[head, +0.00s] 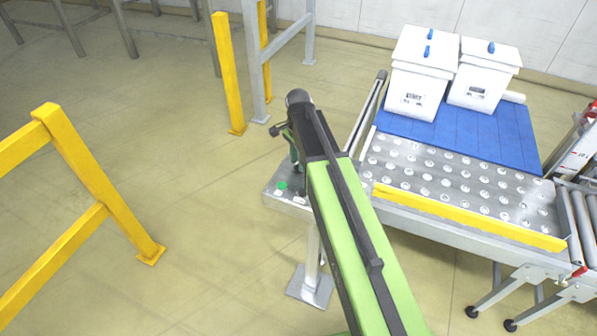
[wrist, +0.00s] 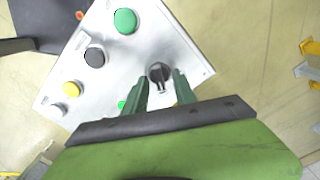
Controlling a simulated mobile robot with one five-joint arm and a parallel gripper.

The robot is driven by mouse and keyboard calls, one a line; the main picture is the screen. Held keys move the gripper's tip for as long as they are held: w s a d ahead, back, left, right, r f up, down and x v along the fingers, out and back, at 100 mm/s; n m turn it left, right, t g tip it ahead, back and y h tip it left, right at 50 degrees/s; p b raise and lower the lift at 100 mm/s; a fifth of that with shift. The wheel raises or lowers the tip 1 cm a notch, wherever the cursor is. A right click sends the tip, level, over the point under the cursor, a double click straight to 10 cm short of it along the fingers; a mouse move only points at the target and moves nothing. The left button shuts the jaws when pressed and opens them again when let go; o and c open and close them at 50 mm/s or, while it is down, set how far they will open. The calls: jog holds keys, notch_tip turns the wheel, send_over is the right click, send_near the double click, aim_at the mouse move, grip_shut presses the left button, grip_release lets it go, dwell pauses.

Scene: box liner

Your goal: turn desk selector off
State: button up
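The desk selector (wrist: 159,73) is a round black knob with a pointer, on the right part of the grey control panel (wrist: 190,62) in the wrist view. My gripper (wrist: 160,80) is open, with one green finger on each side of the selector. A gap seems to show between the fingers and the knob, and I cannot tell whether they touch it. In the head view the panel (head: 272,198) tops a post, and my arm hides the selector.
The panel also bears a large green button (wrist: 125,21), a black knob (wrist: 95,57) and a yellow button (wrist: 72,89). A roller table (head: 455,192) with two white boxes (head: 418,90) (head: 485,88) stands right of the post. Yellow rails (head: 95,180) stand left, with open floor between.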

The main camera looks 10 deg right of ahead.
jog(key=shift+f, duration=0.15)
grip_shut()
jog(key=shift+n, duration=0.3)
jog(key=n, duration=1.1)
dwell(0.5)
jog(key=shift+n, duration=0.3)
grip_release()
